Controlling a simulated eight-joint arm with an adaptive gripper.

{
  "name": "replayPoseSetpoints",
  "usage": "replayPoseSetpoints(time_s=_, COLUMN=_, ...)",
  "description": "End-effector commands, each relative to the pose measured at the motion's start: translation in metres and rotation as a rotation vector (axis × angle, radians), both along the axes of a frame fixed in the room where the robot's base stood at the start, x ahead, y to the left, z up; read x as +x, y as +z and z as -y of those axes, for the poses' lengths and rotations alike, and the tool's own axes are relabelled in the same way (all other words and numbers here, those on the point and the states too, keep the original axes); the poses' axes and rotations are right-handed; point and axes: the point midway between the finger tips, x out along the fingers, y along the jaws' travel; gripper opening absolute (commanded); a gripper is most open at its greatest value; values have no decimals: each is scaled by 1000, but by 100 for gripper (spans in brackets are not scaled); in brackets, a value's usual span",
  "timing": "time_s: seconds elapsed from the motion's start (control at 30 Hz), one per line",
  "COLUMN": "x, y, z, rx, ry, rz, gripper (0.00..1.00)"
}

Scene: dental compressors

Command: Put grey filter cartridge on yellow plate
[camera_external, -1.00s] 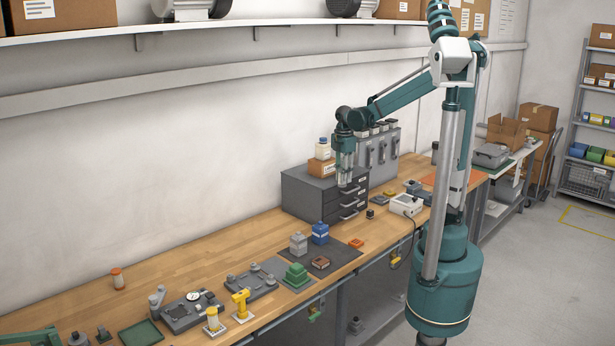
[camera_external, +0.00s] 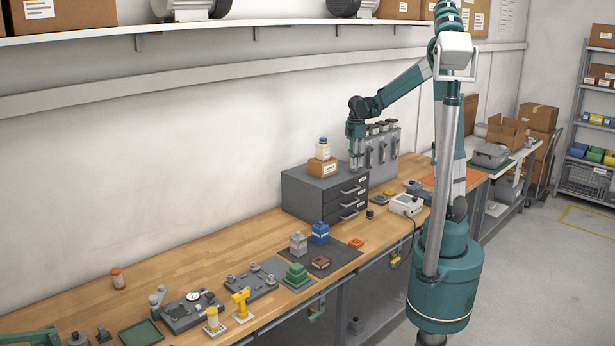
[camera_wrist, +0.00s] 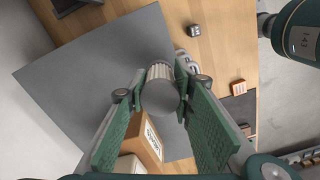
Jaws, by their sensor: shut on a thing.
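My gripper (camera_external: 357,164) is at the grey drawer cabinet's right end, near the cabinet's top. In the wrist view its green-padded fingers (camera_wrist: 160,105) are shut on the grey filter cartridge (camera_wrist: 160,92), a ribbed grey cylinder with a round end. The cartridge is too small to make out in the external view. A yellow T-shaped part (camera_external: 241,304) stands on a small base near the bench's front edge.
A grey panel unit (camera_external: 383,152) stands behind. A white device (camera_external: 406,205) sits at the front edge.

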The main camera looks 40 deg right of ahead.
Motion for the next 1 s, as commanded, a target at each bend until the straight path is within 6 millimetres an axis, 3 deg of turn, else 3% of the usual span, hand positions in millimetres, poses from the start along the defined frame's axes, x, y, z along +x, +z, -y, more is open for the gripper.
replayPoseSetpoints(time_s=0.5, x=15, y=-1, z=128, rx=0, ry=-164, rz=0, gripper=11)
replayPoseSetpoints(time_s=1.0, x=3, y=-9, z=264, rx=0, ry=-326, rz=0, gripper=11)
